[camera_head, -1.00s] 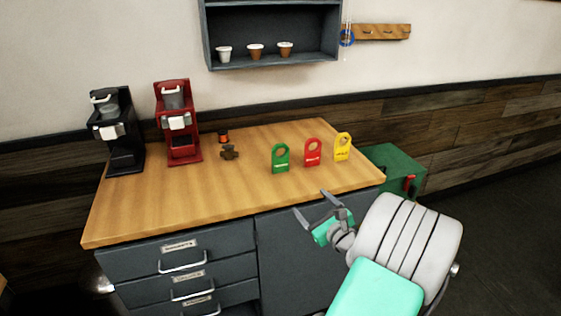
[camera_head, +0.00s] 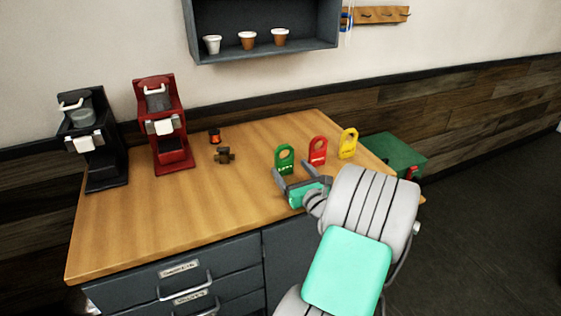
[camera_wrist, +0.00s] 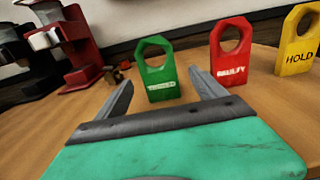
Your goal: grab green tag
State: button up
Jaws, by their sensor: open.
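The green tag (camera_head: 284,158) stands upright on the wooden counter, leftmost of a row of three tags. It has a round hole near its top and white lettering, partly legible in the wrist view (camera_wrist: 158,72). My gripper (camera_head: 300,176) is open and empty, just in front of the green tag. In the wrist view my gripper (camera_wrist: 163,85) has its two fingers spread, with the green tag seen between them and beyond. I cannot tell whether the fingertips reach the tag's sides.
The red tag (camera_head: 318,151) and yellow tag (camera_head: 348,143) stand to the right. A black brewer (camera_head: 92,145), a red brewer (camera_head: 163,130) and small brown part (camera_head: 224,156) are to the left. A green box (camera_head: 395,153) sits beyond the counter's right end. The counter's front left (camera_head: 150,220) is clear.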

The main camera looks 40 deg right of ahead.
aim_at(285, 163)
jog(key=x, duration=0.5)
jog(key=shift+w+f, duration=0.1)
jog(key=shift+f, duration=0.1)
jog(key=shift+c, duration=0.6)
jog(key=c, duration=1.3)
jog(key=shift+r, duration=0.15)
